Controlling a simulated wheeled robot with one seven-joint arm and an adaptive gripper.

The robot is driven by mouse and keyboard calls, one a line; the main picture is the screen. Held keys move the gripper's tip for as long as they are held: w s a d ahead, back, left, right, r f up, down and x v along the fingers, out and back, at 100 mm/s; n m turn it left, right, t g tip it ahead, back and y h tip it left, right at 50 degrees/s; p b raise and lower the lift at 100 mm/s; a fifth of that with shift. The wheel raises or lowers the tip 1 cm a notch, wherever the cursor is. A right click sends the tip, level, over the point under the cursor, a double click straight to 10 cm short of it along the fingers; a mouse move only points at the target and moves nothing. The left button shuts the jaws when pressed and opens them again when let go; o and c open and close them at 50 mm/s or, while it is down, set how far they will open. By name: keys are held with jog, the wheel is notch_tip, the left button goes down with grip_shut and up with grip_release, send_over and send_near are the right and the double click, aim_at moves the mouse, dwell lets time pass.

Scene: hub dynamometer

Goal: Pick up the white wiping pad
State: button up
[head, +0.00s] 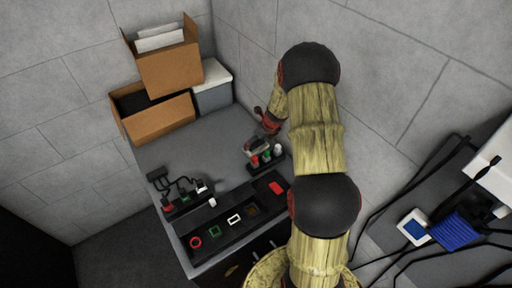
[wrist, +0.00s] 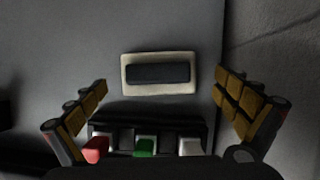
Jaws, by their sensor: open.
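The white wiping pad (wrist: 128,75) lies flat on the grey tabletop in the wrist view, a pale rectangle with a dark block along its middle. My gripper (wrist: 161,88) is open and empty, with one finger to the left of the pad and one to the right, apart from it. In the head view my gripper (head: 256,146) is low over the bench, beside the small black rack. I cannot make out the pad in the head view.
A black rack (wrist: 120,128) with red, green and white pieces stands just below the pad in the wrist view. Cardboard boxes (head: 170,70) and a grey bin (head: 213,96) fill the bench's back. A black strip with coloured shapes (head: 215,232) runs along the front.

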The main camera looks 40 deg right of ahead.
aim_at(257, 143)
jog(key=x, duration=0.3)
jog(key=shift+w+a+f+b, duration=0.1)
jog(key=shift+w+f+b, duration=0.05)
jog(key=shift+f+b, duration=0.2)
jog(key=shift+r, duration=0.1)
jog(key=c, duration=0.3)
jog(key=c, duration=0.7)
